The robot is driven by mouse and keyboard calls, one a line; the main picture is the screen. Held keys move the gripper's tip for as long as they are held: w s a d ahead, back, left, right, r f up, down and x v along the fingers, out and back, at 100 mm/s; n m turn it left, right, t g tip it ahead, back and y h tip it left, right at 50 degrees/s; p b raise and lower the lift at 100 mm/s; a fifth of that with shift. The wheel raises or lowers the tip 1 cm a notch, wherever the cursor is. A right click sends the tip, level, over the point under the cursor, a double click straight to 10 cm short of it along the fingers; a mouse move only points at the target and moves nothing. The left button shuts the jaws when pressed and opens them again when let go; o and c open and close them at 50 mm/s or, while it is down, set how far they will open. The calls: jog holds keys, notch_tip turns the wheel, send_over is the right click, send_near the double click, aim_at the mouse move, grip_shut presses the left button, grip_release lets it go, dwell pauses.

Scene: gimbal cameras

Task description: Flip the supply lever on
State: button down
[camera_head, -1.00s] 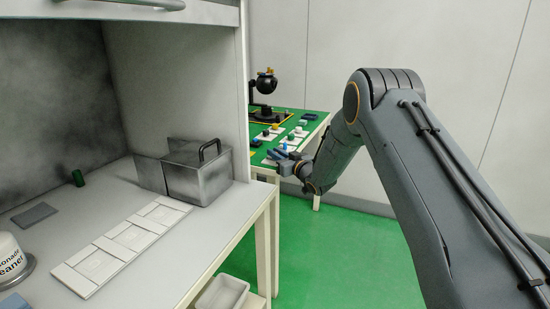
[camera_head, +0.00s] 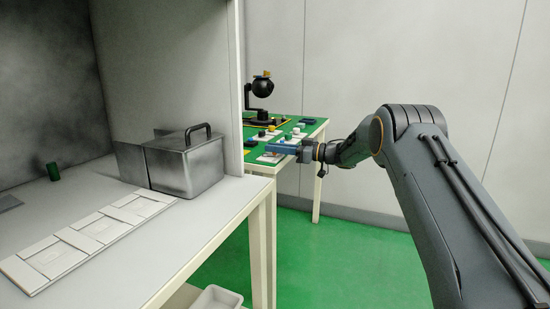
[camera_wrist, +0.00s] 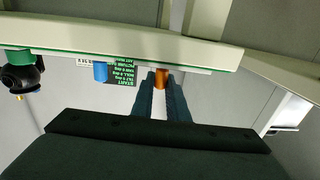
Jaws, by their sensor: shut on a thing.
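The wrist view is upside down. My gripper (camera_wrist: 160,75) has its two dark blue fingers close together, shut on a small orange cylinder (camera_wrist: 162,79) near the edge of a bench. It may be the supply lever's handle; no label on it is readable. In the head view my gripper (camera_head: 270,148) reaches left over the near edge of the green-topped bench (camera_head: 256,158). The fingertips and what they hold are too small to make out there.
A blue cylinder (camera_wrist: 100,72) is beside the label. A black round device (camera_head: 262,88) stands at the back of the bench, with several small coloured parts in front. A grey cabinet with a metal box (camera_head: 186,165) and white panel strip (camera_head: 98,232) fills the left.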

jog(key=shift+w+f+n+g+y+b, duration=0.2)
jog(key=shift+n+g+b, duration=0.35)
jog(key=shift+b, duration=0.95)
jog(key=shift+w+f+n+g+y+b, duration=0.1)
jog(key=shift+w+n+g+b, duration=0.2)
jog(key=shift+g+b, duration=0.8)
jog(key=shift+n+b, duration=0.25)
jog(key=shift+b, duration=0.7)
jog(key=shift+r+n+g+b, duration=0.35)
jog(key=shift+n+g+b, duration=0.45)
jog(key=shift+b, duration=1.25)
jog(key=c, duration=1.7)
grip_release()
jog(key=shift+a, duration=0.1)
jog(key=shift+c, duration=0.2)
jog(key=d+p, duration=0.1)
jog(key=d, duration=0.7)
